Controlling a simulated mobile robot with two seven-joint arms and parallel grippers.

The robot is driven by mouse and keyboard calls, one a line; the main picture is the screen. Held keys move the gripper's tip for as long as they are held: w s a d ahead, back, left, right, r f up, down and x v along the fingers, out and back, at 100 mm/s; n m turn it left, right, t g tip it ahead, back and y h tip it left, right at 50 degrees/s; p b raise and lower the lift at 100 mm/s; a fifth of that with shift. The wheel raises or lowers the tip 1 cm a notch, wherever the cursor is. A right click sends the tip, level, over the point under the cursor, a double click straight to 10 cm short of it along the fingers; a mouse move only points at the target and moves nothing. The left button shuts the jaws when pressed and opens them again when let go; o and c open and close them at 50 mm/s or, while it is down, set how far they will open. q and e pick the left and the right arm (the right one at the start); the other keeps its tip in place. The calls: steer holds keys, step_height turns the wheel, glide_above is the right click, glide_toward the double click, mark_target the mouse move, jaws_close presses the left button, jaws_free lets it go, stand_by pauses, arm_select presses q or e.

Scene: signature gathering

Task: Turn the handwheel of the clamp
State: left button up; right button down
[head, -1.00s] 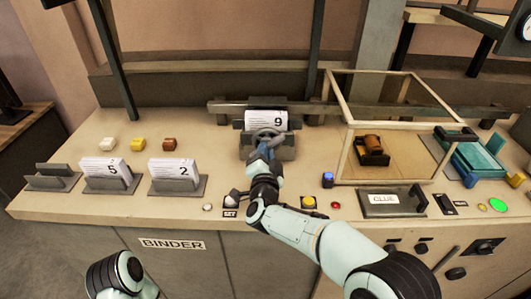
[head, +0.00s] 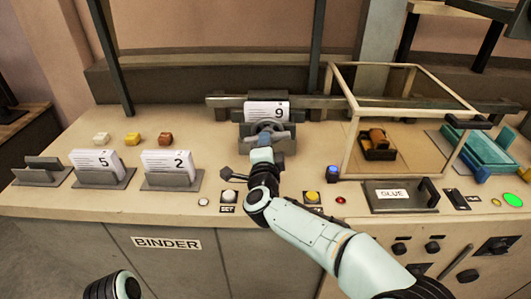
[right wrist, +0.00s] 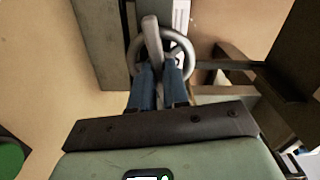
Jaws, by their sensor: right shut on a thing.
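The clamp (head: 246,131) stands at the back middle of the bench, with a sheaf of white paper marked 9 (head: 267,108) upright in it. Its grey handwheel (head: 267,126) faces me and also shows in the right wrist view (right wrist: 188,46) as a ring with a bar across it. My right gripper (head: 268,139) reaches it from the front. The fingers partly hide that rim. Of my left arm only a link shows at the bottom left of the head view.
Paper stacks 5 (head: 94,162) and 2 (head: 168,163) stand in holders on the left. A glass-sided frame (head: 345,135) stands close to the right of the clamp. A yellow button (head: 312,196) and white knob (head: 228,197) lie near my forearm.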

arm_select(q)
step_height(320, 180, down, 7)
steer(key=w+t+b, duration=0.1)
steer(key=w+b, duration=0.1)
steer(key=b, duration=0.5)
steer(key=shift+b, duration=0.35)
arm_select(e)
steer(key=shift+d+r+m, duration=0.1)
steer(key=shift+m, duration=2.45)
steer(key=shift+r+m, duration=0.1)
steer(key=shift+m, duration=2.45)
arm_select(q)
steer(key=shift+w+a+f, duration=0.1)
steer(key=shift+w, duration=0.1)
arm_select(e)
steer(key=c, duration=1.1)
jaws_free()
arm_select(q)
steer(key=shift+w+a+f+t+y+b, duration=0.15)
steer(key=shift+w+a+f+t+b, duration=0.15)
steer(key=shift+w+f+b, duration=0.3)
steer(key=shift+w+a+f+t+y+b, duration=0.15)
steer(key=shift+w+a+f+t+b, duration=0.2)
steer(key=shift+w, duration=0.3)
arm_select(e)
steer(key=s, duration=1.3)
steer(key=shift+s, duration=0.2)
